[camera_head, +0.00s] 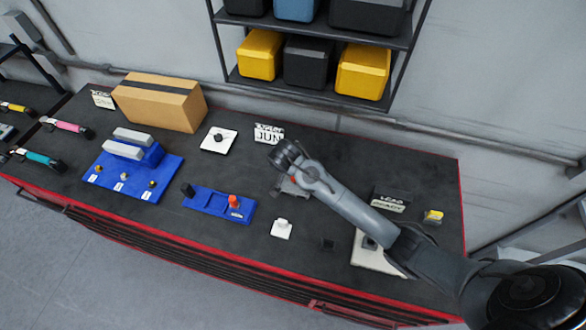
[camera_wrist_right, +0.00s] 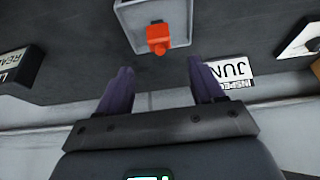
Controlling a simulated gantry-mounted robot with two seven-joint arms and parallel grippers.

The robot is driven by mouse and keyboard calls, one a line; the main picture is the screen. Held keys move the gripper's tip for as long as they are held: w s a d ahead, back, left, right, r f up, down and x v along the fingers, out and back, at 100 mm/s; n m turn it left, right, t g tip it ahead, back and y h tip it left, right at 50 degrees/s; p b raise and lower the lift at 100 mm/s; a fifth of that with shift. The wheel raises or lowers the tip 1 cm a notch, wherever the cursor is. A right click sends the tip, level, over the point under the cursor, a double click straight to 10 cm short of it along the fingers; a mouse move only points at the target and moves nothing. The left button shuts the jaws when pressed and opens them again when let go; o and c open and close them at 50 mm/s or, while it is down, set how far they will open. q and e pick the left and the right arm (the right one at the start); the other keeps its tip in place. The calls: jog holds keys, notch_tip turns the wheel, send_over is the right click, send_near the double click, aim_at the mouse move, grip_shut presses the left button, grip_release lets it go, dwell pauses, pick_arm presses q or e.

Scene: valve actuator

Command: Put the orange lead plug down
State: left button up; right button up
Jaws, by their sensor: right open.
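In the right wrist view, an orange plug (camera_wrist_right: 158,38) stands in a light grey square tray or socket (camera_wrist_right: 182,38). My right gripper (camera_wrist_right: 160,82) is open and empty, its two dark fingers apart, with the plug lying beyond the fingertips and touching neither. In the head view my right arm reaches in from the right, and its end (camera_head: 290,160) hangs over a grey piece (camera_head: 292,187) on the bench; the arm hides most of that spot, so the plug does not show there. Another orange-red piece (camera_head: 233,201) sits on a blue fixture (camera_head: 205,203). My left gripper is not in view.
A "JUN" sign (camera_head: 268,134) stands behind the arm's end; a "LEAD READY" sign (camera_head: 391,198) is right. A white block (camera_head: 281,229), a blue base with grey blocks (camera_head: 110,172) and a cardboard box (camera_head: 160,103) share the bench. A shelf (camera_head: 310,93) with bins hangs behind.

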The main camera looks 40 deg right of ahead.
jog(key=s+a+f+n+y, duration=0.1)
jog(key=s+a+f+n, duration=0.1)
jog(key=s+a+n, duration=0.35)
jog(key=s+a+f+n+y, duration=0.1)
jog(key=s+a+n+y, duration=0.15)
jog(key=s, duration=0.65)
jog(key=s+a+r+n, duration=0.1)
jog(key=s+n, duration=0.1)
jog(key=s, duration=0.4)
jog(key=s+a+r+n, duration=0.1)
jog(key=s+r+n, duration=0.1)
jog(key=s, duration=0.5)
jog(key=shift+a+r+n+t+y, duration=0.2)
jog(key=shift+a+n+t+y, duration=0.2)
jog(key=shift+n, duration=0.1)
notch_tip(320, 180, up, 4)
jog(key=p, duration=0.3)
jog(key=shift+p, duration=0.4)
